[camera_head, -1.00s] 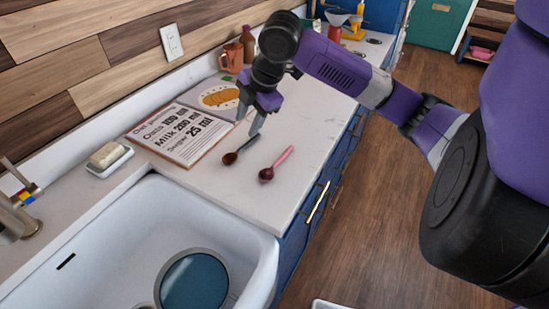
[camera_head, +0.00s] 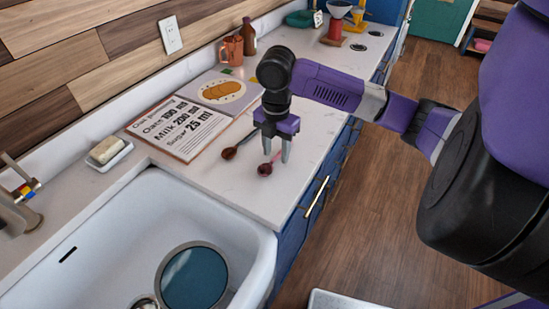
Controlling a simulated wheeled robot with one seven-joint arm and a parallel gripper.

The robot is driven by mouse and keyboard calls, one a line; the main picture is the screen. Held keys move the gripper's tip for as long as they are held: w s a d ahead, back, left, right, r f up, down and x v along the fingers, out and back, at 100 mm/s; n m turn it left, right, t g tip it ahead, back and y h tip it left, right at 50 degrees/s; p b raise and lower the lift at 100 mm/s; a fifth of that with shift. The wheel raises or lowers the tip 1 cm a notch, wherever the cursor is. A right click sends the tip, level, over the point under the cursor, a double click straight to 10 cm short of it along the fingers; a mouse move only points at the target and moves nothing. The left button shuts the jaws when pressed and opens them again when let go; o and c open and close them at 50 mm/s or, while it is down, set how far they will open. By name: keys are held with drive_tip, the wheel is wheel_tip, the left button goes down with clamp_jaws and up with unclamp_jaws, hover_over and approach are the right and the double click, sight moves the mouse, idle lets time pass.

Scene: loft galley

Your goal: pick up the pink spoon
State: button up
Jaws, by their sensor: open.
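The pink spoon lies on the white counter (camera_head: 245,196), with its dark pinkish bowl (camera_head: 265,170) toward the sink. Its handle is mostly hidden behind my gripper. My gripper (camera_head: 276,158) is open and points down at the spoon, its two grey fingers apart over the handle. I cannot tell whether the fingertips touch the counter or the spoon. A second spoon with a brown bowl (camera_head: 229,153) and a dark handle lies just to the left.
An open recipe book (camera_head: 180,127) lies left of the spoons. A white sink (camera_head: 120,225) with a blue round pan (camera_head: 193,279) is in front. A soap dish (camera_head: 108,156) stands by the wall. A copper mug (camera_head: 232,50) and brown bottle (camera_head: 249,37) stand behind.

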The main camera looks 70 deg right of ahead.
drive_tip(key=shift+f, duration=0.45)
drive_tip(key=shift+c, duration=0.2)
clamp_jaws()
drive_tip(key=shift+r, duration=0.1)
